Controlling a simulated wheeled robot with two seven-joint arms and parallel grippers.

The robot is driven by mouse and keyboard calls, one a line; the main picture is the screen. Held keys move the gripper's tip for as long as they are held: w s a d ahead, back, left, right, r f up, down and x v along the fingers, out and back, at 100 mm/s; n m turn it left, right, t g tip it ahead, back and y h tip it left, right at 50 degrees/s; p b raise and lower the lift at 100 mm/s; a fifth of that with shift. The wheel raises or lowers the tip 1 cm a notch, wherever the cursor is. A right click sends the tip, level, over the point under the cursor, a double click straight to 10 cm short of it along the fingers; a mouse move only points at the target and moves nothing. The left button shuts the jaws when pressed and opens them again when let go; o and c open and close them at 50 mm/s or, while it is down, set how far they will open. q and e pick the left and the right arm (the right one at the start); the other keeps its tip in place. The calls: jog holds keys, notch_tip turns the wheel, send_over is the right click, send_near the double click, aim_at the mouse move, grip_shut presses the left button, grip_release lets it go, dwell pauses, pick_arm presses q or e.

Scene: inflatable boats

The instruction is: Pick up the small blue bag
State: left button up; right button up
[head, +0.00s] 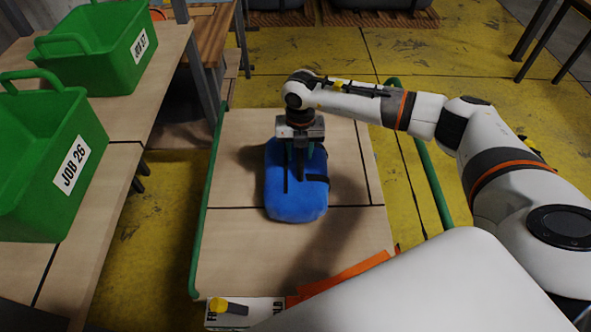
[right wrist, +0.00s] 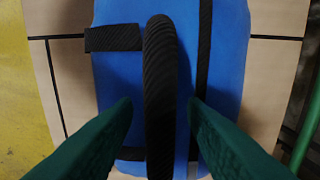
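The small blue bag (head: 296,207) lies on the light wooden top of a cart (head: 232,240), with dark straps across it. My right gripper (head: 294,182) points down over the bag from above. In the right wrist view, the blue bag (right wrist: 228,80) fills the middle, and its black handle strap (right wrist: 160,70) runs between the two green fingers of my right gripper (right wrist: 160,106). The fingers are apart, one on each side of the handle, with a visible gap to it on both sides. How far the fingertips are above the bag's surface is unclear. My left gripper is not in view.
Green rails (head: 207,200) run along the cart's sides. On the left, a wooden bench holds green crates marked JOB 26 (head: 40,165) and JOB 37 (head: 100,55). The cart top around the bag is clear.

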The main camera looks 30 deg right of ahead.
grip_shut()
dwell(1.4)
jog(key=shift+w+r, duration=0.15)
jog(key=shift+w, duration=0.05)
